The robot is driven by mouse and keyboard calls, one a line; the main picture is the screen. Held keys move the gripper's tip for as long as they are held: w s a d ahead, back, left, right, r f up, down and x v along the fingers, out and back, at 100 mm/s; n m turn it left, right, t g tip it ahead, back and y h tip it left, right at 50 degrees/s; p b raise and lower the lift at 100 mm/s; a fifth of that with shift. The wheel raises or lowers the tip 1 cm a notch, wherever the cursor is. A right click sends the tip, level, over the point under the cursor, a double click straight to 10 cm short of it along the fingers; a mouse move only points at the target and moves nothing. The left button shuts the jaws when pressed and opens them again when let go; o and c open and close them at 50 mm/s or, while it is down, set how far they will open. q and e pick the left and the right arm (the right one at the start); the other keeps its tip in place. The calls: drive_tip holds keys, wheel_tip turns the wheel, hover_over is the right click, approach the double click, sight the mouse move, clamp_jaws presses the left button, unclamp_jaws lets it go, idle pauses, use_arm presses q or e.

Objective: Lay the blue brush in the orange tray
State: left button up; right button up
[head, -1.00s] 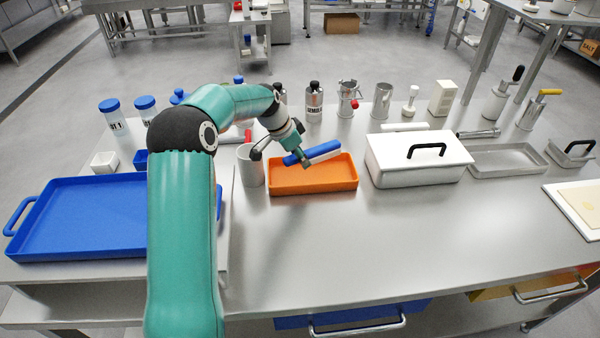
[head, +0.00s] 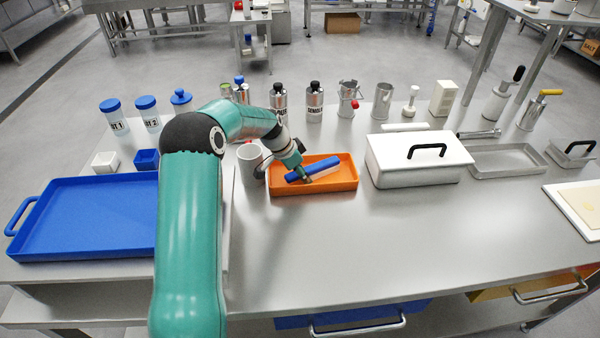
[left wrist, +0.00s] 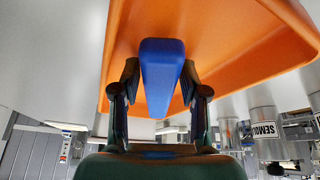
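The blue brush (head: 312,172), with a white part along it, is inside the orange tray (head: 330,186), low between its walls and slanting across it. My left gripper (head: 303,175) reaches into the tray from the left and is at the brush's near-left end. In the left wrist view the blue brush (left wrist: 162,65) lies between the two fingers (left wrist: 160,78), which appear closed against its sides, with the orange tray (left wrist: 225,40) behind it. Whether the brush touches the tray floor is hard to tell. My right gripper is not in view.
A white mug (head: 250,165) stands close to the tray's left end, beside my gripper. A white lidded box (head: 418,160) stands just right of the tray. Metal canisters (head: 314,100) stand behind. A blue tray (head: 85,220) lies left. The table in front is clear.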

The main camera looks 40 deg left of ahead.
use_arm(q)
drive_tip(key=shift+o, duration=0.6)
drive_tip(key=shift+r, duration=0.15)
drive_tip(key=shift+s+a+r, duration=0.1)
drive_tip(key=shift+s+r, duration=0.05)
drive_tip(key=shift+r, duration=0.2)
drive_tip(key=v, duration=1.1)
drive_tip(key=shift+b, duration=0.4)
drive_tip(key=shift+s, duration=0.1)
